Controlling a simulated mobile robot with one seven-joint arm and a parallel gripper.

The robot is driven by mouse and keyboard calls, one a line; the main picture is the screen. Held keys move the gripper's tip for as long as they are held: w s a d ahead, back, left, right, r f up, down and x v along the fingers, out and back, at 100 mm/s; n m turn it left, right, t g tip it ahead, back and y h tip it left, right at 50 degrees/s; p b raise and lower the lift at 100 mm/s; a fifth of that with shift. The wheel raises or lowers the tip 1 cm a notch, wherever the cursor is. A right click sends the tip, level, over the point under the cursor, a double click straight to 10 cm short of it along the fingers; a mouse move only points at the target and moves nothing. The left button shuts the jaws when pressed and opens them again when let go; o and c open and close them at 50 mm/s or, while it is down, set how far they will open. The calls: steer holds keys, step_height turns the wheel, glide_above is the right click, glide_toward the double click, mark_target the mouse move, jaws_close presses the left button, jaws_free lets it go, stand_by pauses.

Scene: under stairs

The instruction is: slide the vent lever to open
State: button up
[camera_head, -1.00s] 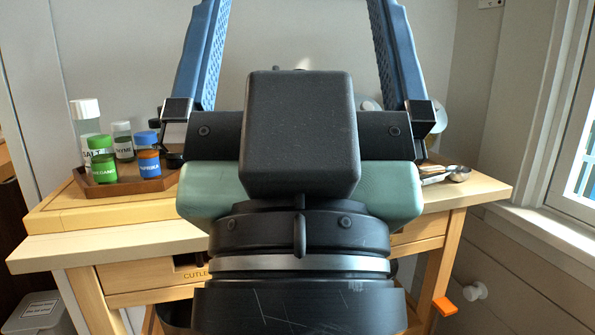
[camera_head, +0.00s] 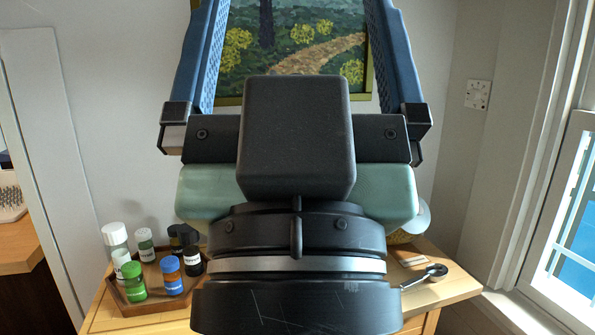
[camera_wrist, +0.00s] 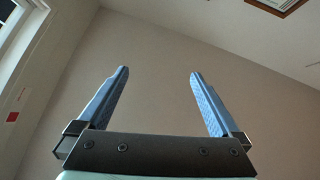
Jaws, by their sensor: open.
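My gripper (camera_wrist: 158,73) is open and empty. Its two blue fingers point up and away, with only bare wall and ceiling behind them in the wrist view. In the head view its fingers run out of the top edge, in front of a painting. A wood-framed panel (camera_wrist: 278,5), possibly a vent, is cut off at the top right of the wrist view, well apart from the fingers. I cannot make out a vent lever in either view.
A wooden table (camera_head: 455,285) stands below, with a tray (camera_head: 150,307) of several jars and a metal scoop (camera_head: 435,271). The framed painting (camera_head: 290,35) hangs behind the gripper. A window (camera_head: 570,230) is at right, and a white wall plate (camera_head: 478,94) is near it.

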steer(key=shift+r+p, duration=1.1)
steer(key=shift+r, duration=0.85)
